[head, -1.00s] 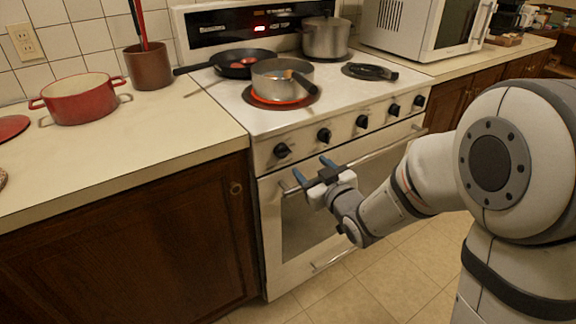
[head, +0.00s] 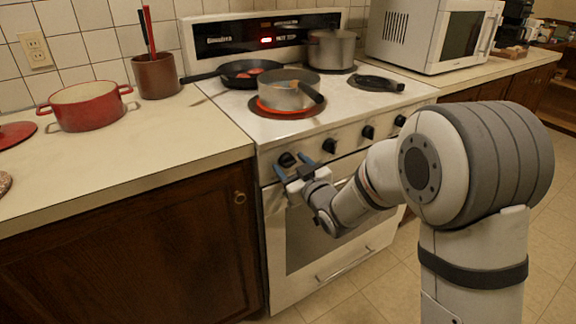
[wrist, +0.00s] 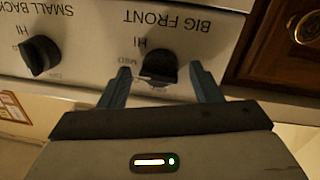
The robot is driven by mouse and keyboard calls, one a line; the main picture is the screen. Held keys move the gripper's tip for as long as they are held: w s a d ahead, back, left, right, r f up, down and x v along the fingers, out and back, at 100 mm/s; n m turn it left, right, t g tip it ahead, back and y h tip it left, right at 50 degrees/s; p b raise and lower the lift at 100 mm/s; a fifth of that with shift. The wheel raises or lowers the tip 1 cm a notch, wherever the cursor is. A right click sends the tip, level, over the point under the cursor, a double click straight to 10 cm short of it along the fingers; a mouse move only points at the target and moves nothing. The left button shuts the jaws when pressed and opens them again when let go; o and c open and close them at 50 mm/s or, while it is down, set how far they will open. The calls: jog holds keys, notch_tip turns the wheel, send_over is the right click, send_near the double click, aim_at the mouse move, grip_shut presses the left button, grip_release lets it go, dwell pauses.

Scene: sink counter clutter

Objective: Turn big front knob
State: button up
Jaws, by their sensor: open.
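The big front knob (wrist: 158,66) is black and round, with an upside-down "BIG FRONT" label by it in the wrist view. In the head view it is the leftmost knob (head: 286,159) on the stove's front panel. My gripper (wrist: 160,74) is open, with one blue finger on each side of the knob. I cannot tell whether the fingers touch it. In the head view my gripper (head: 291,166) is at the panel's left end. The stove (head: 330,130) is white.
The small back knob (wrist: 40,57) is close beside. A saucepan (head: 287,95) sits on a glowing red burner, with a black frying pan (head: 240,74) and a stockpot (head: 331,50) behind. A red pot (head: 88,107) stands on the left counter (head: 150,150). A wooden cabinet (head: 130,245) adjoins the stove.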

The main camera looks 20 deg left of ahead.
jog(key=c, duration=0.9)
jog(key=shift+m+b, duration=0.5)
jog(key=shift+b, duration=0.05)
jog(key=o, duration=0.9)
jog(key=v, duration=0.8)
jog(key=shift+p, duration=0.3)
